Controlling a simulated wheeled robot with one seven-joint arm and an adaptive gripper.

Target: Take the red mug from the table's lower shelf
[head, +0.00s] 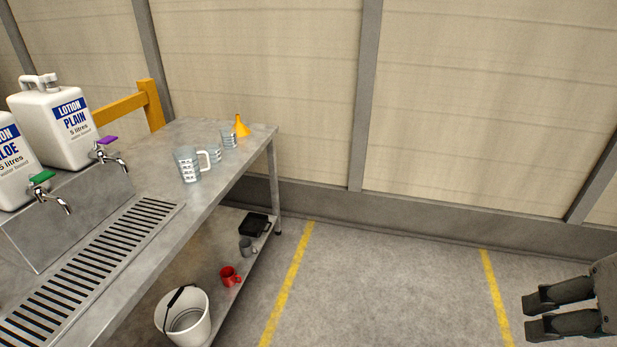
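The red mug (229,276) stands on the lower shelf (196,262) of the metal table, near the shelf's open front edge. Nothing hides it in the head view. My gripper (528,315) is at the lower right, far to the right of the table and the mug. Its two dark fingers are apart with a gap between them, and nothing shows in the gap. The rest of my arm is mostly cut off by the picture's edge.
On the shelf, a white bucket (188,322) stands in front of the mug; a grey mug (246,247) and a black box (254,225) stand behind it. The tabletop (184,137) overhangs the shelf and holds measuring jugs, an orange funnel and lotion bottles. Floor between table and gripper is clear.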

